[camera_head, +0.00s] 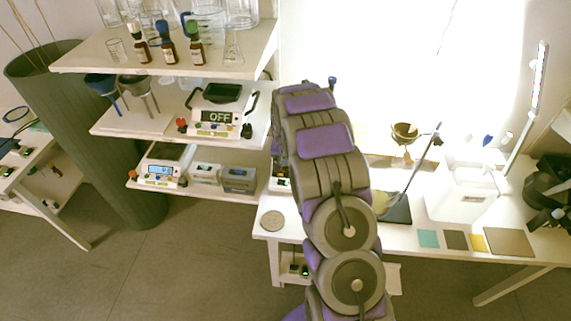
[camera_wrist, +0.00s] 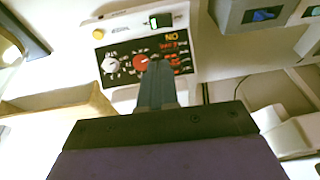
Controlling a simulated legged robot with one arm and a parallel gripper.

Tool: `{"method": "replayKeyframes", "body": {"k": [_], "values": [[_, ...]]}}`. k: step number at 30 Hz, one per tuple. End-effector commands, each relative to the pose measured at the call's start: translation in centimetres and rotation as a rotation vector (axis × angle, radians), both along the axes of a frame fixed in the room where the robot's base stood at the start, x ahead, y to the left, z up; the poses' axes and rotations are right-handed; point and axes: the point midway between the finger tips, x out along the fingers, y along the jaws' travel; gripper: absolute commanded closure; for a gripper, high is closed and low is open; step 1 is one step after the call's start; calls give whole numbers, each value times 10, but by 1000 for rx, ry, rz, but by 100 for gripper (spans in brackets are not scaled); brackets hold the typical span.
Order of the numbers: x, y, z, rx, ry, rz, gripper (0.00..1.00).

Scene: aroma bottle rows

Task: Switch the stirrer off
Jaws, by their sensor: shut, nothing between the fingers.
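The stirrer's white and black control panel (camera_wrist: 185,60) fills the upper middle of the wrist view, upside down. It has a red knob (camera_wrist: 141,62), a silver-white knob (camera_wrist: 110,66), a yellow button (camera_wrist: 98,34) and a small green-lit element (camera_wrist: 154,21). Orange "ON" lettering shows upside down on the panel. My gripper (camera_wrist: 159,66) is shut and empty. Its fingertips overlap the panel just beside the red knob; I cannot tell whether they touch it. In the head view my arm hides the gripper and most of this unit.
Grey boxes (camera_wrist: 262,14) stand beside the panel. A tan block (camera_wrist: 60,105) lies left of my gripper. In the head view, a device reading "OFF" (camera_head: 214,117) stands on the middle shelf, and bottles and glassware crowd the top shelf (camera_head: 90,60).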

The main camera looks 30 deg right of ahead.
Motion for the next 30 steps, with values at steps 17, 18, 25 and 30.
{"method": "replayKeyframes", "body": {"k": [17,18,25,30], "values": [[0,6,2,-2,-3,3,100],[0,8,2,-1,-3,3,100],[-2,17,8,-1,-3,2,100],[-2,16,9,-1,-2,1,100]]}}
